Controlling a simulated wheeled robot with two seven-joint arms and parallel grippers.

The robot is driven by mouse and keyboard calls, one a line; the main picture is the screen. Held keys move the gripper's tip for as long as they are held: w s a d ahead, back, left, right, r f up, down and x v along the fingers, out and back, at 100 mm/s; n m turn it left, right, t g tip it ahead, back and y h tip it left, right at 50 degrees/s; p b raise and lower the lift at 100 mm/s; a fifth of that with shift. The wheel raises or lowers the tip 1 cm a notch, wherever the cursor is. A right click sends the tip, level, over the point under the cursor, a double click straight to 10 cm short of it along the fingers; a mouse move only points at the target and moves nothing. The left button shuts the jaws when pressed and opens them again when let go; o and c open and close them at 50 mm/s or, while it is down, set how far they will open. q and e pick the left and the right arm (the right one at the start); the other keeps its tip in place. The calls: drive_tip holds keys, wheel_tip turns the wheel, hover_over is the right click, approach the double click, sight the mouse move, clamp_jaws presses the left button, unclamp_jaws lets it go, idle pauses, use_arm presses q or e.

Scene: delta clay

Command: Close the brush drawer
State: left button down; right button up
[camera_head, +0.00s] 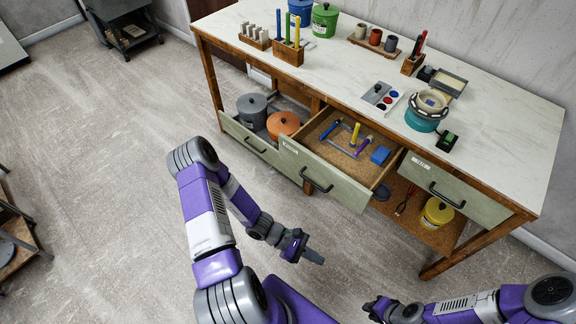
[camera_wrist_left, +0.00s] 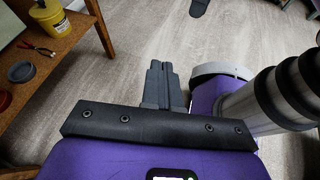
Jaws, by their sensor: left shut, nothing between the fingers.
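The middle drawer (camera_head: 350,182) of the workbench is pulled out and holds several brush-like tools and a blue block (camera_head: 380,155). I take it as the brush drawer; its label is too small to read. It has a pale green front and a dark bar handle (camera_head: 317,187). My left gripper (camera_head: 314,257) is shut and empty, in front of this drawer's front and apart from it. Its closed fingers also show over the floor in the left wrist view (camera_wrist_left: 158,82). My right gripper (camera_head: 371,304) is at the bottom of the head view, away from the drawer; its finger opening is unclear.
A drawer on the left (camera_head: 255,145) also stands out, with a grey pot (camera_head: 252,108) and an orange pot (camera_head: 283,124). The right drawer (camera_head: 455,187) looks shut. A yellow pot (camera_head: 437,214) sits on the lower shelf. The floor before the bench is clear.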

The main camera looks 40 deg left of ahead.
use_arm(q)
drive_tip(key=w+a+r+n+t+y, duration=0.2)
drive_tip(key=w+a+n+t, duration=0.6)
drive_tip(key=a, duration=0.3)
drive_tip(key=n+t+y, duration=0.7)
drive_tip(key=n+y, duration=0.1)
drive_tip(key=y, duration=0.1)
approach(295, 160)
drive_tip(key=w+b, duration=0.1)
drive_tip(key=w, duration=0.1)
drive_tip(key=w+b, duration=0.2)
drive_tip(key=w, duration=0.1)
drive_tip(key=shift+w+d+b, duration=0.25)
drive_tip(key=shift+w+b, duration=0.05)
drive_tip(key=shift+w, duration=0.05)
drive_tip(key=shift+w+r, duration=0.1)
drive_tip(key=shift+w, duration=0.5)
